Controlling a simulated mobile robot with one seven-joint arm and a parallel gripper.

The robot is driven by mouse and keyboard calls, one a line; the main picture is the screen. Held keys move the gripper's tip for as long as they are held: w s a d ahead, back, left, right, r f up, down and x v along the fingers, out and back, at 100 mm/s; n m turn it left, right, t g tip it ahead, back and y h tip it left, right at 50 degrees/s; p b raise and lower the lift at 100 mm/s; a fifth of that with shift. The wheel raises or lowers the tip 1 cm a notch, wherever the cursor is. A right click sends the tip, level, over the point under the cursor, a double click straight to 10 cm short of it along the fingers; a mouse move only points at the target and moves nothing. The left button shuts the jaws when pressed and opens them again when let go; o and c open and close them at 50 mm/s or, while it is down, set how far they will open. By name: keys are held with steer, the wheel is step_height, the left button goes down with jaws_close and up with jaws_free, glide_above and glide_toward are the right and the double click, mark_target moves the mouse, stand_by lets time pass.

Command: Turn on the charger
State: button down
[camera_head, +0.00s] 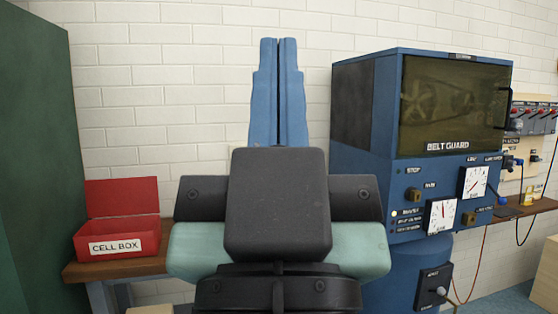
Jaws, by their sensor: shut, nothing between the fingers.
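A blue cabinet machine (365,140) stands to the right of my gripper, with a dark window marked BELT GUARD. Its front has two white dial gauges, knobs and a small bright spot that looks like a lit lamp (393,213). A dark switch box (433,287) with a pale knob sits low on it. No readable label says charger, so I cannot tell whether this machine is the charger. My gripper (278,42) points up and away in the middle of the view, blue fingers together and empty, apart from the machine. My wrist hides what lies behind it.
A red open box (118,240) marked CELL BOX sits on a wooden bench (110,268) at left. A dark green panel (30,150) stands at far left. At right, a wall panel (533,115) with several switches hangs above a wooden shelf (530,208). Red and dark cables hang there.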

step_height(320, 180, up, 14)
steer(key=p, duration=1.1)
steer(key=shift+w, duration=0.1)
